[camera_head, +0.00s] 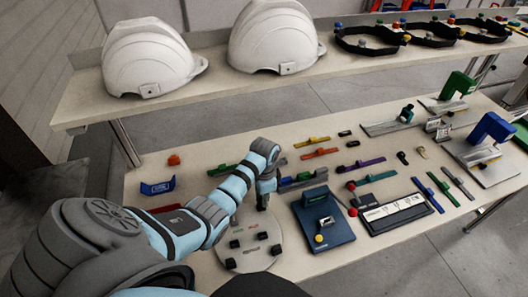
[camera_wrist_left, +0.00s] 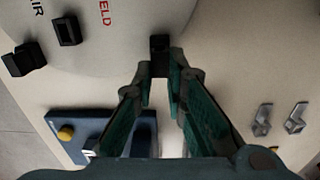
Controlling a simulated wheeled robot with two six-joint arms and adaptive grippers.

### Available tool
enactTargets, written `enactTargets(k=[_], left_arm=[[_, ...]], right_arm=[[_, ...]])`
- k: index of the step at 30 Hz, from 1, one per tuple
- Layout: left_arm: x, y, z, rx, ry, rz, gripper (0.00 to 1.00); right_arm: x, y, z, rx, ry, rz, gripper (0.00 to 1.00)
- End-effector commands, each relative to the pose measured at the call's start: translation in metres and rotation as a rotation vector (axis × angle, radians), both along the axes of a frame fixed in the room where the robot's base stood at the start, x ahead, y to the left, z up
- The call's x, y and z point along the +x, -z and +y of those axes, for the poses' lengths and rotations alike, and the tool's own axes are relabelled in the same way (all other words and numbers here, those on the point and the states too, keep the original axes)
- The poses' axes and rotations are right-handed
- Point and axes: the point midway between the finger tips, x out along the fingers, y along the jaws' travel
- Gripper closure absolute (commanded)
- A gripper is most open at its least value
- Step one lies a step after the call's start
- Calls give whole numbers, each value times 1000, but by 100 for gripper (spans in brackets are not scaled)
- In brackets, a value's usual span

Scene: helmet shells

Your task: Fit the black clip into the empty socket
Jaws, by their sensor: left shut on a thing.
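My left gripper (camera_head: 263,205) points down over the far edge of a round grey plate (camera_head: 262,258) on the table. In the left wrist view its fingers (camera_wrist_left: 160,72) are closed together around a small black piece (camera_wrist_left: 159,42), which looks like the black clip. The piece is at the plate's edge; I cannot tell whether it touches the plate. Several black blocks stand on the plate, including two in the left wrist view, one (camera_wrist_left: 67,30) beside red lettering and one (camera_wrist_left: 24,60) beside dark lettering. I cannot make out which socket is empty. My right gripper is not in view.
A dark blue fixture (camera_head: 322,222) with a yellow knob stands just right of the plate. A black-and-white panel (camera_head: 393,213) lies farther right. Coloured strips lie behind. Two white helmet shells (camera_head: 150,60) (camera_head: 275,38) sit on the back shelf.

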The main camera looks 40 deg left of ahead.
Motion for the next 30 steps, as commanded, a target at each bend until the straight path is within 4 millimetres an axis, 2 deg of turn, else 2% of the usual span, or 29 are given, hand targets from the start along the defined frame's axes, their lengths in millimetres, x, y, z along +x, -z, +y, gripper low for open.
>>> enactTargets(k=[14,15,19,27,30], left_arm=[[0,13,0,0,0,0,99],[0,13,0,0,0,0,86],[0,12,0,0,0,0,65],[0,12,0,0,0,0,64],[1,5,0,1,0,-2,64]], right_arm=[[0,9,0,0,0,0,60],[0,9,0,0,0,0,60],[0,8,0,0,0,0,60],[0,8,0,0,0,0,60],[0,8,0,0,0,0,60]])
